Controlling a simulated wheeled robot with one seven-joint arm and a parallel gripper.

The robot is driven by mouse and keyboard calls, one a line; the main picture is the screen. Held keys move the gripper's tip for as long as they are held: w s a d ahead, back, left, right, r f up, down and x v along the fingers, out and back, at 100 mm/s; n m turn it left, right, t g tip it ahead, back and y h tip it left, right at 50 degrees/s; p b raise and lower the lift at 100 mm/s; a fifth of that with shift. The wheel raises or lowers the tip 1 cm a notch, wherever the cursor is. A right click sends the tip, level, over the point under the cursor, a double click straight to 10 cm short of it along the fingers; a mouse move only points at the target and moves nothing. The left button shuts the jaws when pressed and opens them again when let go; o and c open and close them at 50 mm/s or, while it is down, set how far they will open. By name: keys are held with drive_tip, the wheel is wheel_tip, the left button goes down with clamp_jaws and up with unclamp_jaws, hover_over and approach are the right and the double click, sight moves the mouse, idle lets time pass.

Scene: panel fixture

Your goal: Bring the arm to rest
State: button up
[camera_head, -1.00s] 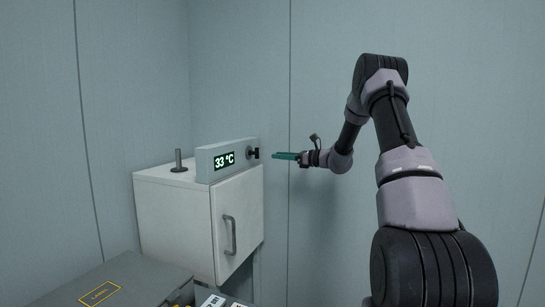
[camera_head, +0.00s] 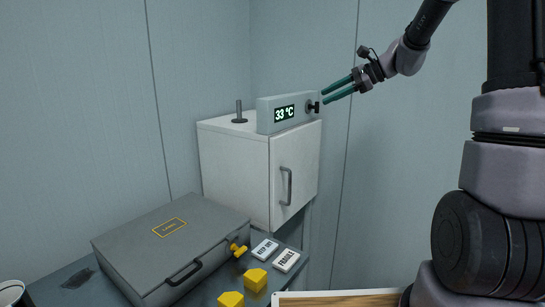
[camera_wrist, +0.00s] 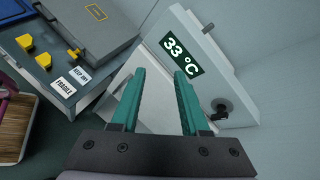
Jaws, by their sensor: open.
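My gripper (camera_head: 338,90) is open and empty, with two green fingers, beside the upper right of the white cabinet (camera_head: 234,165). In the wrist view my gripper (camera_wrist: 158,95) has its fingers spread apart. A grey panel with a display reading 33 °C (camera_head: 284,113) stands on the cabinet; the display also shows in the wrist view (camera_wrist: 184,47). A black knob (camera_head: 313,107) sits at the panel's right end, close to the fingertips; in the wrist view the knob (camera_wrist: 221,111) lies right of the fingers, and I see no grip on it.
A grey case (camera_head: 170,245) lies on the table at left. Yellow blocks (camera_head: 256,279) and labels reading KEEP DRY (camera_head: 265,249) and FRAGILE (camera_head: 286,261) lie near it. A dark post (camera_head: 239,112) stands on the cabinet. The wall right of the cabinet is bare.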

drive_tip(key=s+d+n+t+h, duration=0.1)
drive_tip(key=s+d+n+h, duration=0.1)
drive_tip(key=s, duration=0.7)
drive_tip(key=s+d+r+n+h, duration=0.1)
drive_tip(key=s+n+h, duration=0.3)
drive_tip(key=s, duration=0.6)
drive_tip(key=s+d+n+t+h, duration=0.1)
drive_tip(key=s+d+n+h, duration=0.2)
drive_tip(key=s, duration=0.7)
drive_tip(key=n, duration=0.2)
drive_tip(key=shift+d+r+n+t, duration=0.25)
drive_tip(key=shift+r+n+t, duration=0.05)
drive_tip(key=shift+r, duration=0.1)
